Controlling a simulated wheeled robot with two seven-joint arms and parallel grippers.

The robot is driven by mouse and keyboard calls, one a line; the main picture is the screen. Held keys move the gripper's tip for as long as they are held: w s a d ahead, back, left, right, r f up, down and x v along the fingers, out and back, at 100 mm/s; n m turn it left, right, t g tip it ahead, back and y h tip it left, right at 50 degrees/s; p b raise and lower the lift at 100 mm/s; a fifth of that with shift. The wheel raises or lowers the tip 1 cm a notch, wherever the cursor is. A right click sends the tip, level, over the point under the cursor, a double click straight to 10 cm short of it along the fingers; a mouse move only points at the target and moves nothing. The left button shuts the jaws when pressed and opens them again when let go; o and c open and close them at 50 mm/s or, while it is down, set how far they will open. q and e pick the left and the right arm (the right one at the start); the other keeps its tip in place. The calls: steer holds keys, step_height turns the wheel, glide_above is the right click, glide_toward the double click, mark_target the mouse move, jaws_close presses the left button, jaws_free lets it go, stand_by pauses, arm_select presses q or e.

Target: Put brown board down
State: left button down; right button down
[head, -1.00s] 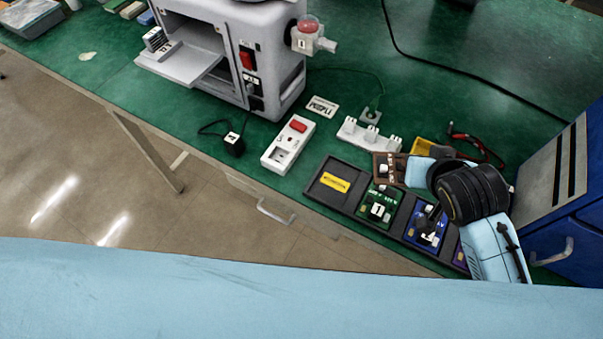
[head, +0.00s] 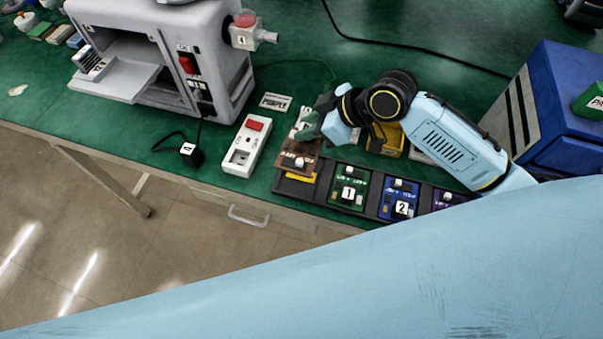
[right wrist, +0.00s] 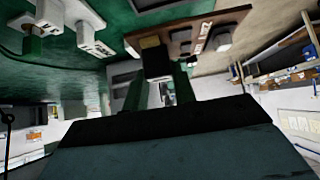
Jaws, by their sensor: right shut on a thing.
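The brown board (head: 294,160) is held by my right gripper (head: 309,128) over the leftmost compartment of the dark tray (head: 319,184). The yellow label (head: 300,177) of that compartment shows partly below the board's front edge. I cannot tell whether the board touches the tray. In the right wrist view the brown board (right wrist: 183,36) shows beyond the fingers (right wrist: 160,78), which are shut on a part of it. A green board (head: 348,187) marked 1, a blue board (head: 399,197) marked 2 and a purple board (head: 447,201) sit in the other compartments. My left gripper is out of view.
A white switch box (head: 246,146) and a grey machine (head: 165,60) stand left of the tray. A white name card (head: 275,102) lies behind it. A yellow item (head: 388,140) is behind the tray. A blue cabinet (head: 575,100) stands at the right.

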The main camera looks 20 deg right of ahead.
mark_target(308, 153)
step_height(308, 153, down, 10)
steer(key=shift+r+b, duration=0.1)
steer(key=shift+b, duration=0.8)
steer(key=c, duration=1.1)
jaws_free()
steer(key=shift+r, duration=0.1)
steer(key=p+v, duration=0.1)
steer(key=v, duration=1)
steer(key=shift+s+d+r, duration=0.1)
steer(key=shift+d+r, duration=0.1)
steer(key=shift+d, duration=0.2)
